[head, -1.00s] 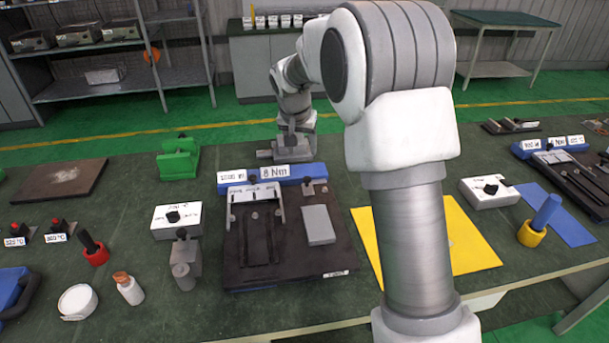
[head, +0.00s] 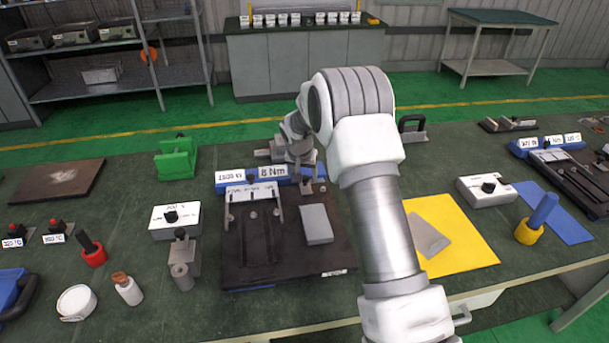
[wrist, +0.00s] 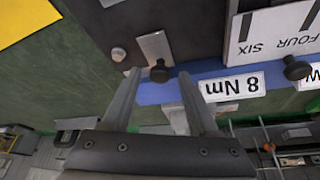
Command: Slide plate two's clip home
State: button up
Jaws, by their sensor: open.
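The dark plate (head: 285,270) lies in the middle of the bench with a blue bar (head: 228,189) along its back edge, labelled "8 Nm". A small grey clip with a black knob (wrist: 160,73) is at the plate's back right; its flat grey tongue (wrist: 155,47) reaches over the plate in the wrist view. My gripper (head: 306,186) is at this clip. In the wrist view my open fingers (wrist: 160,76) have the knob between their tips, with gaps showing at both sides. Whether the fingers are level with the knob is hard to tell.
A white slotted piece (head: 252,190) and a loose grey block (head: 317,224) sit on the plate. A second black knob (wrist: 297,68) is beside the slotted piece. A yellow mat (head: 470,235) lies to the right, a grey post fitting (head: 184,257) to the left.

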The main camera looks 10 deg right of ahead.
grip_shut()
dwell(0.3)
dwell(1.1)
